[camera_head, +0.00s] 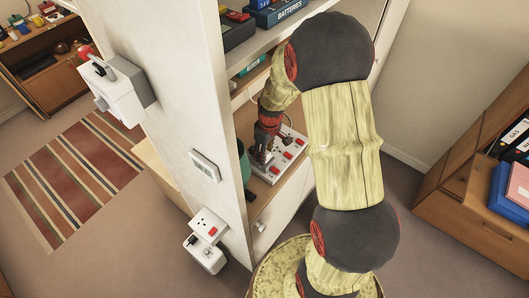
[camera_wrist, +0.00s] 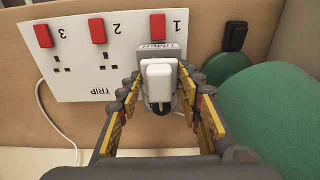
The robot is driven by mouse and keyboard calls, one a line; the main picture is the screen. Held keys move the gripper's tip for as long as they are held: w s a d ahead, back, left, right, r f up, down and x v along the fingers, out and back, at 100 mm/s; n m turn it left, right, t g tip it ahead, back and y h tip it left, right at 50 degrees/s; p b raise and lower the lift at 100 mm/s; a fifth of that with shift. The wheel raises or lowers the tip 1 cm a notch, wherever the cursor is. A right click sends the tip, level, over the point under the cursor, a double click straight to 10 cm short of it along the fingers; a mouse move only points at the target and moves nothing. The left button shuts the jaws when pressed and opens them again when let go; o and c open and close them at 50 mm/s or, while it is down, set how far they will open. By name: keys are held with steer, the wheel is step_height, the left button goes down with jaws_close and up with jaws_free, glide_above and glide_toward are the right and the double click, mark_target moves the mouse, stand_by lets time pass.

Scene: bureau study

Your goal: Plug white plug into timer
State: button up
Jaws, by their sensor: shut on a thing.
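The white plug (camera_wrist: 159,78) is between my fingertips in the wrist view, with its dark cable end toward me. My gripper (camera_wrist: 161,90) is shut on it. The grey timer (camera_wrist: 172,50), marked "TIMER", is right behind the plug, at the socket marked 1 of a white socket board (camera_wrist: 80,82). The plug covers most of the timer's face, and I cannot tell if its pins are in. In the head view my gripper (camera_head: 258,157) reaches down over the board (camera_head: 287,150) on a shelf; plug and timer cannot be made out there.
Red switches line the board, and sockets 2 and 3 are empty. A green rounded object (camera_wrist: 265,110) and a black plug-like item (camera_wrist: 235,37) are close on the right. In the head view, the white cabinet side (camera_head: 190,75) and the upper shelf (camera_head: 262,45) bound the arm's space.

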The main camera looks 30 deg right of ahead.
steer(key=shift+f+b, duration=0.65)
steer(key=shift+f, duration=0.1)
stand_by(0.8)
steer(key=o, duration=1.2)
steer(key=shift+o, duration=0.2)
steer(key=shift+r, duration=0.1)
steer(key=shift+r+p, duration=2.15)
steer(key=shift+r, duration=1.3)
steer(key=shift+s+f, duration=0.1)
steer(key=shift+s, duration=0.05)
